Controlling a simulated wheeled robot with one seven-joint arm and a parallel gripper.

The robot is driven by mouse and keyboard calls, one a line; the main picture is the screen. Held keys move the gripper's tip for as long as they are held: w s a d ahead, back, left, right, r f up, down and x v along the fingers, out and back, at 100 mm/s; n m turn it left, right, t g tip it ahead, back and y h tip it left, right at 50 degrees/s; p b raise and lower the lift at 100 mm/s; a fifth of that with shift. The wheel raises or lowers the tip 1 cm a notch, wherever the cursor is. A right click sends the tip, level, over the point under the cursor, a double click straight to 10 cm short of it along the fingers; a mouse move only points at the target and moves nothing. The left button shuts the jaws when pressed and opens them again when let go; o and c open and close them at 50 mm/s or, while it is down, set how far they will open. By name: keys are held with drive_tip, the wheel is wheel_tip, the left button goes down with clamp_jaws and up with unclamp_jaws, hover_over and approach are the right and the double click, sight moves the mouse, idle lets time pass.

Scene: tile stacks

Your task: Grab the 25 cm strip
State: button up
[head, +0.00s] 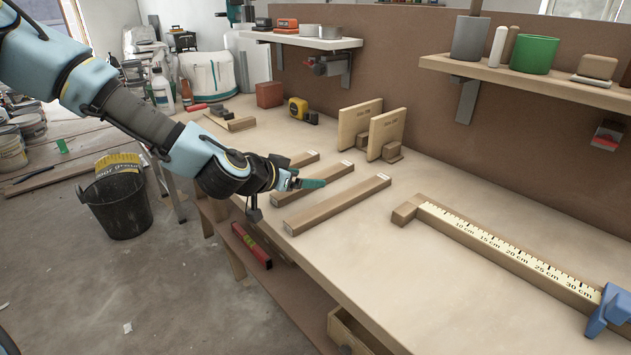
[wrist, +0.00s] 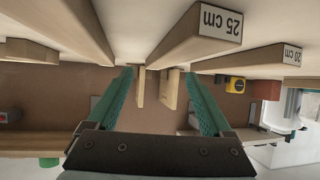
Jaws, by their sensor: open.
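Three wooden strips lie side by side on the bench. The 25 cm strip (wrist: 188,38) shows its label on the near end in the wrist view; by the order there, it is the middle strip in the head view (head: 338,172). The 20 cm strip (wrist: 262,56) lies beside it, at the back in the head view (head: 301,160). The longest strip (head: 338,204) lies in front, its label not readable. My gripper (head: 308,183) is open at the near end of the middle strip. Its teal fingers (wrist: 158,76) have no strip between them in the wrist view.
Two upright wooden boards (head: 386,131) stand beyond the strips. A measuring rail (head: 490,243) with centimetre marks and a blue clamp lies at the right. A yellow tape measure (head: 298,108) and a reddish block (head: 269,94) sit at the back. The bench between strips and rail is clear.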

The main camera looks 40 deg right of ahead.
drive_tip(key=shift+w+p+x, duration=0.2)
drive_tip(key=shift+p+x, duration=0.1)
drive_tip(key=shift+x, duration=0.95)
drive_tip(key=shift+w+p+x, duration=0.15)
drive_tip(key=shift+p+x, duration=0.15)
drive_tip(key=shift+x, duration=0.9)
drive_tip(key=shift+a, duration=0.1)
clamp_jaws()
